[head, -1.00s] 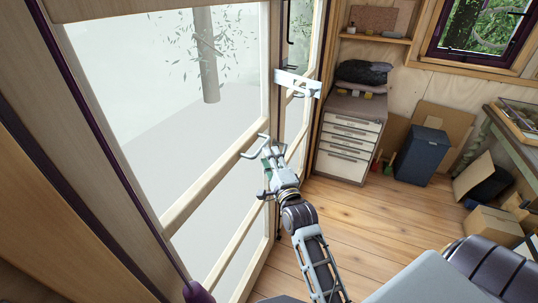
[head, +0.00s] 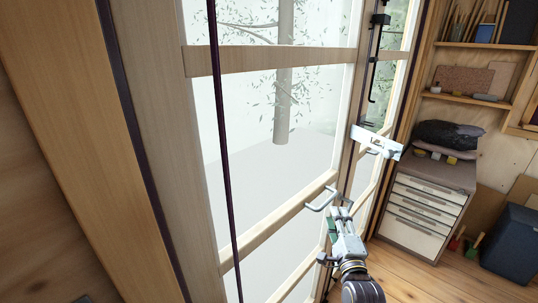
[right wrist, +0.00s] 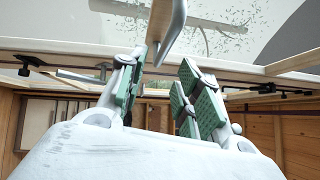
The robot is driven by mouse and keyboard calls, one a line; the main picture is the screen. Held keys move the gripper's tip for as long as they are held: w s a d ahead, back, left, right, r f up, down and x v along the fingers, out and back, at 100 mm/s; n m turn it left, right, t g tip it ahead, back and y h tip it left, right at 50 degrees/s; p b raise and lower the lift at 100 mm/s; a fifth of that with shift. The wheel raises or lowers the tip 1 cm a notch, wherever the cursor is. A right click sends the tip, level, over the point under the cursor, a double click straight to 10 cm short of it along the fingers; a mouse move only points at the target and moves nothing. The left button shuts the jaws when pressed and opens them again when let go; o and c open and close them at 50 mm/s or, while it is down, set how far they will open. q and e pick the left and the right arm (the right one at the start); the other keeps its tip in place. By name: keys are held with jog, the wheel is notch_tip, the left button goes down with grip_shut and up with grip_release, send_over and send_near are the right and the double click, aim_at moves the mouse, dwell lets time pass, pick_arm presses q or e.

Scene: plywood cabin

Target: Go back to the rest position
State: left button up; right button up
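My right gripper (head: 341,212) is in the lower right middle of the head view, close to the glazed door's grey bar handle (head: 320,200). In the right wrist view its two green-padded fingers (right wrist: 158,92) are spread apart with nothing between the pads. The handle (right wrist: 168,35) shows there beyond the fingertips, nearer the left finger; I cannot tell whether they touch. My left gripper is not in view.
The glazed door (head: 270,222) with wooden bars fills the middle. A white latch plate (head: 376,142) sits on its frame. A drawer cabinet (head: 425,210) and a dark bin (head: 512,245) stand at right. Some wooden floor (head: 400,270) is clear.

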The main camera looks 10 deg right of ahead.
jog(key=s+a+f+n+g+y, duration=0.1)
jog(key=a+f+n+g, duration=0.15)
jog(key=f, duration=0.95)
jog(key=a+f+n+g+y, duration=0.1)
jog(key=a+f+n+g, duration=0.2)
jog(key=f, duration=0.8)
jog(key=s+a+f+n+g+y, duration=0.1)
jog(key=a+f+n, duration=0.25)
jog(key=f, duration=0.85)
jog(key=s+a+f+n+g+y, duration=0.1)
jog(key=s+f+n+g, duration=0.15)
jog(key=s+f, duration=0.6)
jog(key=s+f+n+g, duration=0.2)
jog(key=s+f+n, duration=0.25)
jog(key=f, duration=0.75)
jog(key=s+d+f+n+g, duration=0.2)
jog(key=s+f, duration=0.4)
jog(key=s, duration=0.4)
jog(key=s+d+f+n+g, duration=0.2)
jog(key=s+f, duration=0.4)
jog(key=s, duration=0.5)
jog(key=s+d+f+n+g+h, duration=0.1)
jog(key=s+d+f+n+g, duration=0.2)
jog(key=s+f, duration=0.3)
jog(key=s, duration=0.5)
jog(key=shift+s+d+n, duration=0.15)
jog(key=shift+s+n, duration=0.1)
jog(key=shift+n, duration=0.15)
